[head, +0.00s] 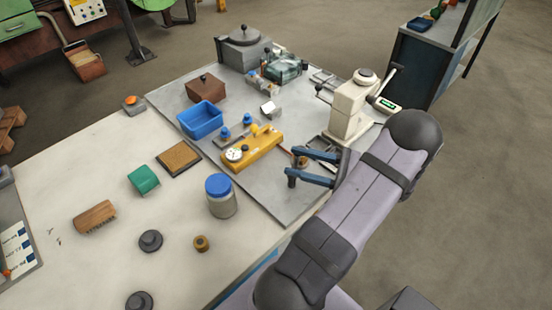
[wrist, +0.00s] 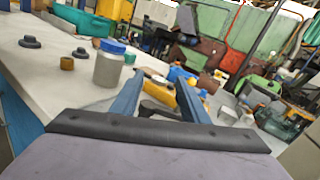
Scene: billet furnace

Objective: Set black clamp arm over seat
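My gripper (head: 294,165) has two blue fingers, spread apart, at the near right edge of the grey plate (head: 262,193). In the wrist view its fingers (wrist: 162,80) also stand apart. A dark piece (wrist: 160,108) shows between the finger bases there; I cannot tell whether it is the black clamp arm. A small brown round part (head: 301,161) shows between the fingers in the head view. A yellow fixture (head: 262,148) with a white dial lies left of my gripper. I cannot make out the seat with certainty.
A beige press-like machine (head: 348,112) stands close behind my gripper. The white table front holds black knobs (head: 150,241) with free room between.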

